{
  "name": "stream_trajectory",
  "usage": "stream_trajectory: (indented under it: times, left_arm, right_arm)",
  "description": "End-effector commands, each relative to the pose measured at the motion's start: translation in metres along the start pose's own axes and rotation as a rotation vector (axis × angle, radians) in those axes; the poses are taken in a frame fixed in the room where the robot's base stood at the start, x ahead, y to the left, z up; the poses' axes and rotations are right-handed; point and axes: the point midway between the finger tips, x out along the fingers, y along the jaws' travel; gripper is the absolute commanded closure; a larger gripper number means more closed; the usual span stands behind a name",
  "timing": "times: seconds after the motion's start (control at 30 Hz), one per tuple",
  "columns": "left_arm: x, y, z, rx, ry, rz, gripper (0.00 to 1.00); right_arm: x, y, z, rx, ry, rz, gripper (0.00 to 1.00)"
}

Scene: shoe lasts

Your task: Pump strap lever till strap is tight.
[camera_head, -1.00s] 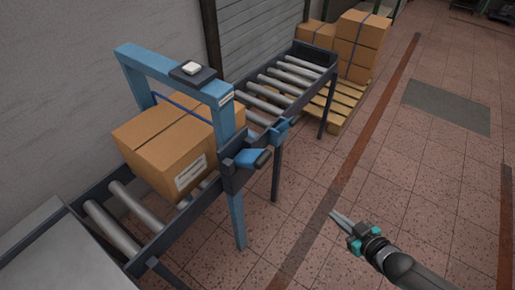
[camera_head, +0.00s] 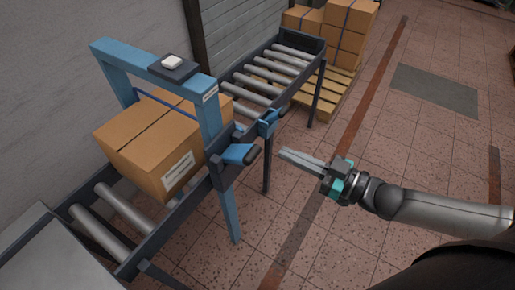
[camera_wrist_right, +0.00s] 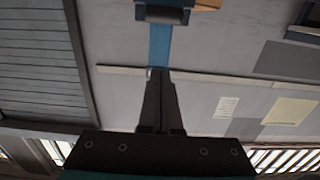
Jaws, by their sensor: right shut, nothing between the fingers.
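A blue lever (camera_head: 238,154) with a dark grip (camera_head: 252,154) sticks out from the near side of the blue strapping frame (camera_head: 212,125). A blue strap (camera_head: 165,104) runs over the cardboard box (camera_head: 160,140) under the frame's arch. My right gripper (camera_head: 283,153) is shut and empty, its fingertips just right of the lever grip with a small gap in the picture. In the right wrist view, the shut fingers (camera_wrist_right: 160,72) point up at a blue post and a dark block (camera_wrist_right: 163,13) at the top edge. My left gripper is not in view.
The roller conveyor (camera_head: 110,215) carries the box and runs back along the wall. A second blue fitting (camera_head: 268,123) sits on its rail behind the lever. A pallet (camera_head: 318,90) with boxes stands at the back. The tiled floor to the right is clear.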

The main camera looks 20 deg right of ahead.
Motion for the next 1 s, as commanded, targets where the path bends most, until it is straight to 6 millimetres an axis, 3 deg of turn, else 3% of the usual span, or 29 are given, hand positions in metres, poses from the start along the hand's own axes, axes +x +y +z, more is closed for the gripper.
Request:
stream_trajectory:
  times: [0.27,0.87,0.9,1.0]
  left_arm:
    - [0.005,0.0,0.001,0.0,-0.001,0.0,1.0]
    - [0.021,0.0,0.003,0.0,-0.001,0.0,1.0]
    - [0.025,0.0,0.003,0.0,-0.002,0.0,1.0]
    - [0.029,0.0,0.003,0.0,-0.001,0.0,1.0]
  right_arm:
    - [0.02,0.001,0.0,-0.002,0.004,0.001,1.0]
    - [0.103,0.001,0.0,-0.002,0.003,0.0,1.0]
    - [0.098,0.001,0.013,0.0,-0.006,0.002,1.0]
    - [0.092,0.001,0.026,-0.001,-0.004,0.002,1.0]
